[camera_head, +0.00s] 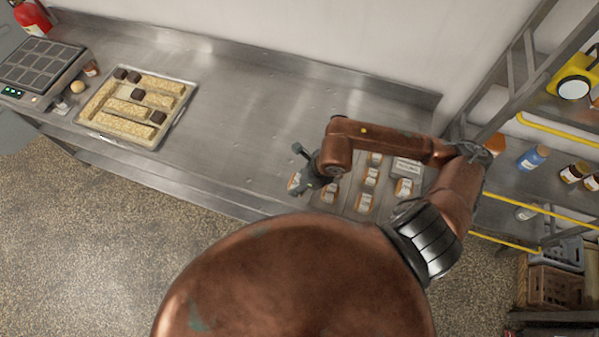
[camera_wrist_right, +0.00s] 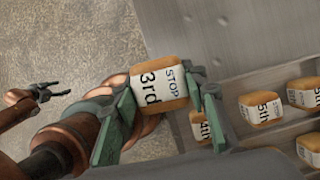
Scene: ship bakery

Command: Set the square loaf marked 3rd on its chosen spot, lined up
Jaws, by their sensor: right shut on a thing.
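The square loaf marked 3rd (camera_wrist_right: 152,88) is orange-brown with a white band that also reads STOP. My right gripper (camera_wrist_right: 160,100) is shut on it, with a green finger on either side. In the head view the loaf (camera_head: 294,184) shows at the tip of my right gripper (camera_head: 305,178), near the counter's front edge. How far it is above the counter I cannot tell. My left gripper (camera_wrist_right: 54,91) shows in the right wrist view, fingers apart and empty, over the floor; the head view does not show it. No marked spot for the loaf is clear to me.
Several banded loaves (camera_head: 365,202) stand in rows beside my right gripper; some read 4th and 5th (camera_wrist_right: 262,108). A tray (camera_head: 191,93) with pale slabs and dark blocks lies left on the steel counter (camera_head: 240,105). The counter's middle is clear. Shelves (camera_head: 530,80) stand right.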

